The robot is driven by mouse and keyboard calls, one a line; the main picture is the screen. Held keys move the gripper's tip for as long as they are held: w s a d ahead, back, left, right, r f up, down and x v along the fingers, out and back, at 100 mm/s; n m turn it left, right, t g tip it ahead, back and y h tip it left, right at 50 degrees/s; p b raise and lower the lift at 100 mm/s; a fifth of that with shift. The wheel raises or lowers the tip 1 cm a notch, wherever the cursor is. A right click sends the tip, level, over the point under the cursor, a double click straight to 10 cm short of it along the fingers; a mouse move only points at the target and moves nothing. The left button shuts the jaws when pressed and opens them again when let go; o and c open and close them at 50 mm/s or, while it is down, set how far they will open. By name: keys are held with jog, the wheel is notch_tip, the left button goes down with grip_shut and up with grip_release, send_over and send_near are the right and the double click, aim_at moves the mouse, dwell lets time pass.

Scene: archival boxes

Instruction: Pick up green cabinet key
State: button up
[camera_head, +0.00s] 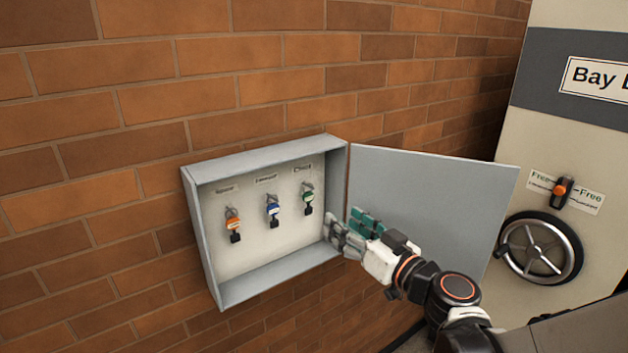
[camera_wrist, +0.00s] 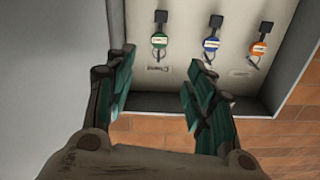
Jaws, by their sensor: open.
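The green cabinet key (camera_head: 308,197) hangs at the right of three keys inside a grey wall cabinet (camera_head: 222,278). Its tag is green and white with a dark key end below. In the wrist view the picture is turned over, and the green key (camera_wrist: 159,38) hangs at the left, ahead of the gap between the fingers. My gripper (camera_head: 352,230) is open and empty at the cabinet's right side, below and to the right of the green key. Its teal finger pads (camera_wrist: 158,85) stand apart in the wrist view, not touching the key.
A blue key (camera_head: 272,208) and an orange key (camera_head: 233,223) hang to the left of the green one. The cabinet door (camera_head: 440,190) stands open to the right, behind my arm. A shelving unit with a handwheel (camera_head: 540,247) is at the far right.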

jog(key=b, duration=0.1)
send_near(310, 198)
jog(key=x, duration=0.4)
jog(key=b+x, duration=0.1)
jog(key=x, duration=0.3)
jog(key=shift+w+a+b, duration=0.15)
jog(key=shift+b, duration=0.25)
jog(key=shift+w+a, duration=0.25)
jog(key=shift+w, duration=0.1)
jog(key=c, duration=1.1)
